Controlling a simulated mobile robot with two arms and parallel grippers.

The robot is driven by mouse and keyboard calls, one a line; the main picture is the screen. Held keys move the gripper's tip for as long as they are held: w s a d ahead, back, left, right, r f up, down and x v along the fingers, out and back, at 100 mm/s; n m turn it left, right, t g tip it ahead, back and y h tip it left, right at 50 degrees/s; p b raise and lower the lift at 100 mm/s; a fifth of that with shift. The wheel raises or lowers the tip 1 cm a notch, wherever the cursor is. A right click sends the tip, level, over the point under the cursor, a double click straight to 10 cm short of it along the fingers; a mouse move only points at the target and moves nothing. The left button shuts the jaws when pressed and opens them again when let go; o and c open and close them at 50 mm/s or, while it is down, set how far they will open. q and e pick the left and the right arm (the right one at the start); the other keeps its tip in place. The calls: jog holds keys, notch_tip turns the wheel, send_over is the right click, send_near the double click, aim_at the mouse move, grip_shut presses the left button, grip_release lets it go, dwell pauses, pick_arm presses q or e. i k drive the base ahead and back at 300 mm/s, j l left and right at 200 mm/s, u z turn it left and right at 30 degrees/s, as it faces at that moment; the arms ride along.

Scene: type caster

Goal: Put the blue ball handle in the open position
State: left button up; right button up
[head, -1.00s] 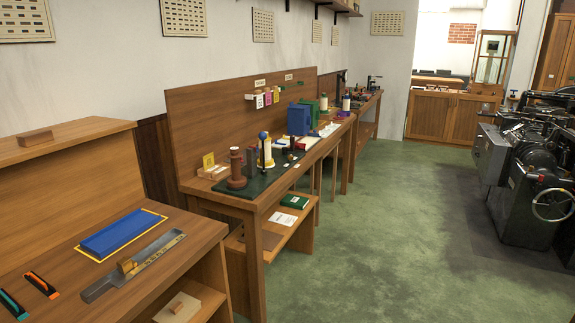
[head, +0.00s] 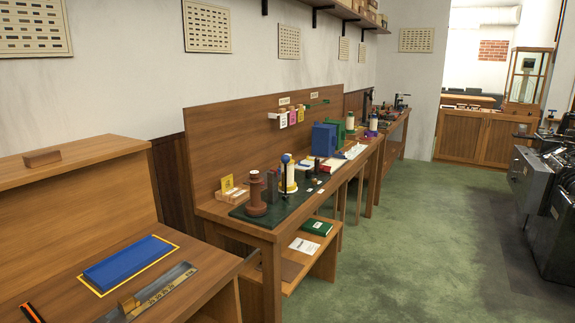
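A small blue ball (head: 286,158) tops a white cylindrical piece (head: 289,177) on the dark green mat of the middle workbench (head: 279,231). Whether this ball is the handle, and its position, is too small to tell. A brown turned post (head: 256,196) stands in front of it to the left, with a dark upright block (head: 272,186) between them. Neither of my grippers is in the head view.
A nearer bench (head: 216,274) at lower left holds a blue block (head: 128,261) and a metal composing stick (head: 150,293). Dark machinery (head: 553,215) stands at right. The green floor (head: 410,240) between is clear.

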aim_at(285, 159)
jog(key=i+z, duration=0.15)
jog(key=i, duration=0.25)
jog(key=i+j+z, duration=0.1)
jog(key=i, duration=0.35)
jog(key=i+j+z, duration=0.15)
jog(key=i, duration=0.25)
